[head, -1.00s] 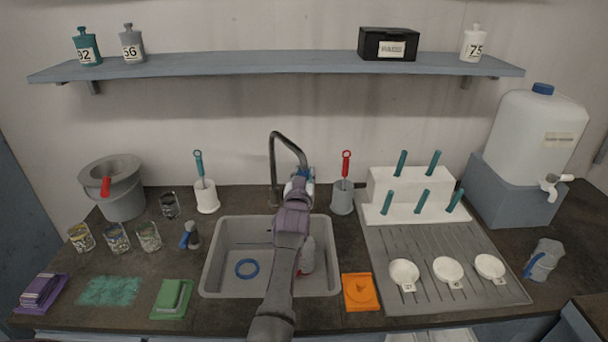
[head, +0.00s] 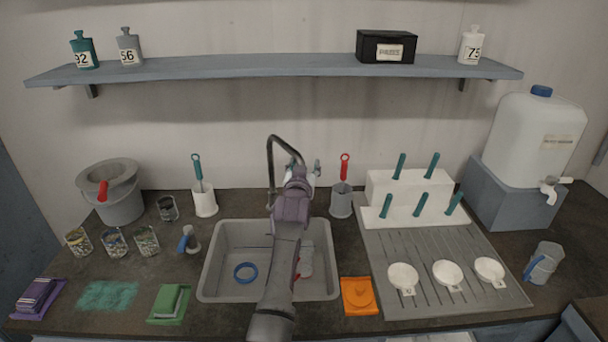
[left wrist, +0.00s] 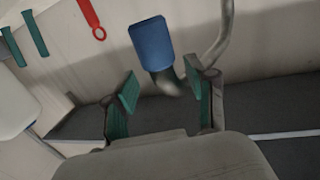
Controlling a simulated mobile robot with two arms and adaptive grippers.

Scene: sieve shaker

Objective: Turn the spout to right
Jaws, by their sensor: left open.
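The dark grey gooseneck spout (head: 271,165) rises behind the sink (head: 207,270), and its arch comes down on the right side toward my left gripper (head: 303,172). The gripper hides the spout's lower end in the head view. In the left wrist view, a grey curved pipe (left wrist: 222,35) runs at the top, with a blue cylindrical piece (left wrist: 151,43) beside it. My left gripper (left wrist: 160,85) is open there, its green-padded fingers apart. A grey tip below the blue piece appears between or behind the fingers; contact cannot be told. My right gripper is not in view.
A grey holder with a red-handled brush (head: 341,202) stands close right of the gripper, and a white brush holder (head: 205,202) stands left. A white peg rack (head: 385,187) is farther right. A blue ring (head: 246,272) lies in the sink.

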